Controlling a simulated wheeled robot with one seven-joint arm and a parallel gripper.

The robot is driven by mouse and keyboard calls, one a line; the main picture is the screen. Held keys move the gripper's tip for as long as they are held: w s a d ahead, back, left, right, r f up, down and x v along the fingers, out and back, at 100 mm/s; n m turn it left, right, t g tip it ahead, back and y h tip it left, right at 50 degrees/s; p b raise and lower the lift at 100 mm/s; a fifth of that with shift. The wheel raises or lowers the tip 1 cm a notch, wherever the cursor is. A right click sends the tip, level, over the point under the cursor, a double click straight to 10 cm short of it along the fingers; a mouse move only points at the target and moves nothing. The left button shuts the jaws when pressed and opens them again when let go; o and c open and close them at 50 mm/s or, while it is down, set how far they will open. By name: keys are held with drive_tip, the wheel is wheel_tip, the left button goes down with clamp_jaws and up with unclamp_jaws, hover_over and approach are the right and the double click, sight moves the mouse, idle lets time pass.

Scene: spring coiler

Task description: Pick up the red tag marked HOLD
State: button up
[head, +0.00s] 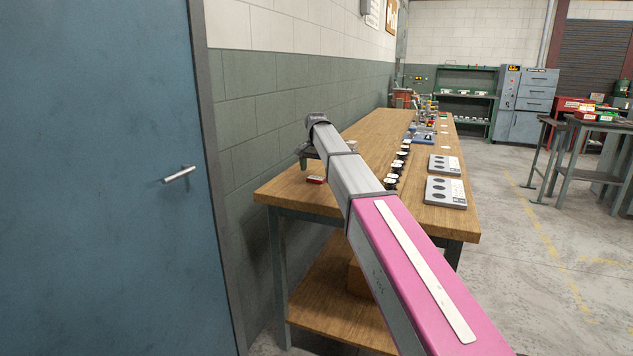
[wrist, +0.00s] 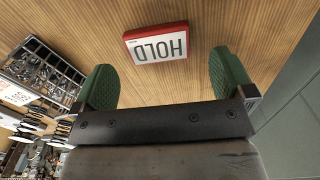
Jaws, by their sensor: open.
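The red tag marked HOLD (wrist: 157,44) lies on the wooden bench top in the wrist view, with a white face and dark letters that read upside down. It also shows in the head view as a small red and white piece (head: 316,180) near the left end of the bench. My gripper (wrist: 163,75) is open, with its two green finger pads apart. The tag is ahead of the fingertips, between their lines, and nothing is between the pads. In the head view my arm reaches over the bench and hides part of it.
The wooden bench (head: 376,130) runs along the wall. Two grey plates with dark round spots (head: 445,191) and a row of small dark pieces lie on it. A sorting tray of small parts (wrist: 42,72) is at left in the wrist view. A blue door (head: 100,180) stands left.

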sight(317, 177)
wheel_tip(317, 177, down, 4)
drive_tip(key=shift+w+d+r, duration=0.1)
drive_tip(key=shift+d+r, duration=0.05)
drive_tip(key=shift+r, duration=0.1)
drive_tip(key=c, duration=0.9)
drive_tip(key=shift+r, duration=0.15)
